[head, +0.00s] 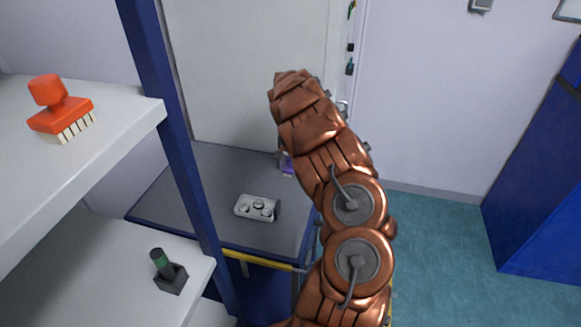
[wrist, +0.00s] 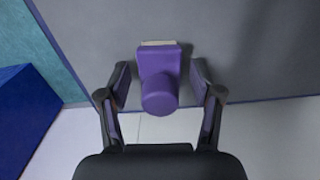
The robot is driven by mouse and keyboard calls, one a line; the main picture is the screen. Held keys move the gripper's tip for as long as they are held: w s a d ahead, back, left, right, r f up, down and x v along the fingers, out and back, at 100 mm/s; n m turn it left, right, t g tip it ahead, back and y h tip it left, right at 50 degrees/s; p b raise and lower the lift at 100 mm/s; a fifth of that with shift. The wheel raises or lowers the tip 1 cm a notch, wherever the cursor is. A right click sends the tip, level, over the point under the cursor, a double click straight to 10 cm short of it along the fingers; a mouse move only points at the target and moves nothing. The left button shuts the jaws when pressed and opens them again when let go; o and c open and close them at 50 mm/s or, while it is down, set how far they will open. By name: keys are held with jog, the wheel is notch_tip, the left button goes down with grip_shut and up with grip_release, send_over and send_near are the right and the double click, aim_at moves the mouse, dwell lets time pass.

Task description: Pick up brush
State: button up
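A purple brush (wrist: 160,75) with a round knob handle, a block body and a pale strip at its far end shows in the wrist view, on or just above the grey table top. My gripper (wrist: 160,78) is open, with one finger on each side of the brush and a small gap at both sides. In the head view only a bit of the purple brush (head: 287,163) shows beside my arm, which hides my gripper. An orange-red brush (head: 61,110) with cream bristles stands on the upper white shelf at the left in the head view.
The grey table (head: 180,200) also holds a white block with round recesses (head: 257,208). A dark holder with a green-banded handle (head: 169,272) stands on the lower shelf. A blue shelf post (head: 175,130) rises left of the table. A blue cabinet (head: 540,180) is at the right.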

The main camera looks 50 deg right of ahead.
aim_at(290, 158)
jog(key=c, duration=1.1)
jog(key=shift+o, duration=0.2)
jog(key=shift+r+b, duration=0.95)
jog(key=shift+r, duration=0.75)
jog(key=shift+s+a+r, duration=0.1)
jog(key=shift+s+a, duration=0.05)
jog(key=s+a+b, duration=0.1)
jog(key=s+a, duration=0.2)
jog(key=s, duration=0.1)
jog(key=s+a+r+b, duration=0.1)
jog(key=s+a+b, duration=0.1)
jog(key=s+a, duration=0.1)
jog(key=s+a+b, duration=0.1)
jog(key=s+a, duration=0.3)
jog(key=s, duration=0.1)
jog(key=shift+r, duration=0.25)
